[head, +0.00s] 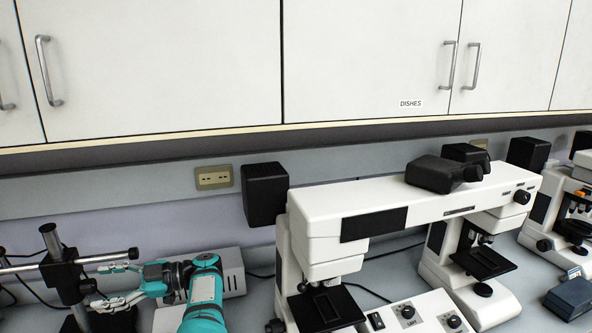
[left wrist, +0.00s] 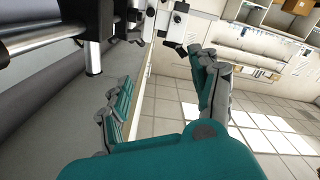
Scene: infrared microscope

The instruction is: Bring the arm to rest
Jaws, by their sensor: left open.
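My teal left arm reaches in at the lower left of the head view. Its gripper (head: 112,284) is open, fingers pointing left, beside a black stand (head: 62,270) with metal rods. I cannot tell whether the fingers touch the stand. In the left wrist view the two teal and grey fingers of the gripper (left wrist: 165,75) are spread apart with nothing held between them. The stand's rod and black clamp (left wrist: 85,25) show close by at the upper left there. My right gripper is not in view.
A large white microscope (head: 400,205) stands right of my arm on the bench. Another microscope (head: 572,205) is at the far right. A white box (head: 232,270) is behind my arm. White cupboards (head: 370,60) hang above. The wrist view shows tiled floor (left wrist: 260,125) beyond the bench edge.

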